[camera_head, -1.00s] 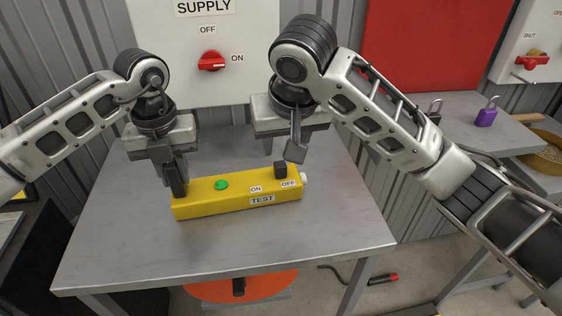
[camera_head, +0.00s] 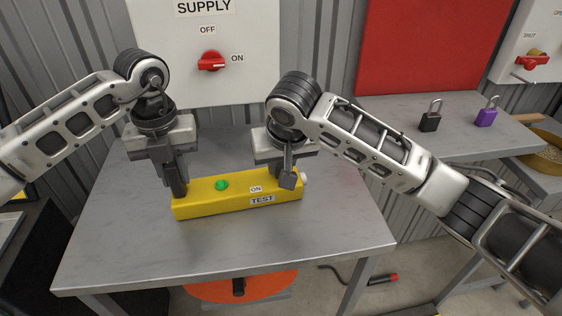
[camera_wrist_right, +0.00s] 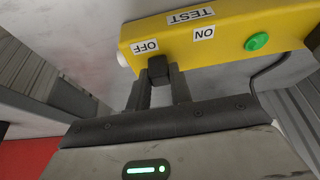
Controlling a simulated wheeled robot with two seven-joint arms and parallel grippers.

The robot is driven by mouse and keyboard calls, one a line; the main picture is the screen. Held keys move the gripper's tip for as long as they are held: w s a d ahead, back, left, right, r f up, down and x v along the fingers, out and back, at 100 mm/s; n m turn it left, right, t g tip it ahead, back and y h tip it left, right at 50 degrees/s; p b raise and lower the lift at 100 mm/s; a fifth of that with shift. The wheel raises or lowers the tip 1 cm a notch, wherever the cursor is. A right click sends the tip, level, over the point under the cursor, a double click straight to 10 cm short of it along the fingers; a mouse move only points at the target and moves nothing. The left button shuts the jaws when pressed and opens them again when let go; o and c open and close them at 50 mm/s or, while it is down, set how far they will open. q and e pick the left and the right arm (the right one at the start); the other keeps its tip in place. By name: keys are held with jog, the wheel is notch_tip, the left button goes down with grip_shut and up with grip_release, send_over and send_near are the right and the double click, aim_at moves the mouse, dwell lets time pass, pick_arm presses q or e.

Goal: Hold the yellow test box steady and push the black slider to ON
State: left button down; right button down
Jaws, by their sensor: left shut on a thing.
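The yellow test box (camera_head: 225,200) lies on the grey table, with a green button (camera_head: 222,185) and ON and TEST labels showing. My left gripper (camera_head: 178,188) is shut on the box's left end. My right gripper (camera_head: 284,180) is low over the box's right end and hides the OFF label and slider in the head view. In the right wrist view, the black slider (camera_wrist_right: 157,69) stands beside the OFF label, between the tips of my right gripper's fingers (camera_wrist_right: 158,85). These fingers are apart; I cannot tell whether they touch the slider.
A supply panel with a red knob (camera_head: 212,61) stands behind the table (camera_head: 130,245). Black (camera_head: 430,122) and purple (camera_head: 486,117) padlocks are on the bench at right. The front of the table is clear. An orange disc (camera_head: 240,286) is below it.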

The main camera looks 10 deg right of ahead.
pick_arm(q)
jog(key=shift+d, duration=0.1)
pick_arm(e)
jog(key=shift+s+a, duration=0.15)
jog(key=shift+a, duration=1.25)
jog(key=shift+s+a, duration=0.1)
jog(key=shift+a, duration=1.3)
jog(key=c, duration=1.2)
grip_release()
jog(key=shift+c, duration=0.2)
jog(key=shift+d+r, duration=0.1)
jog(key=v, duration=1.2)
pick_arm(q)
jog(key=c, duration=1.2)
grip_release()
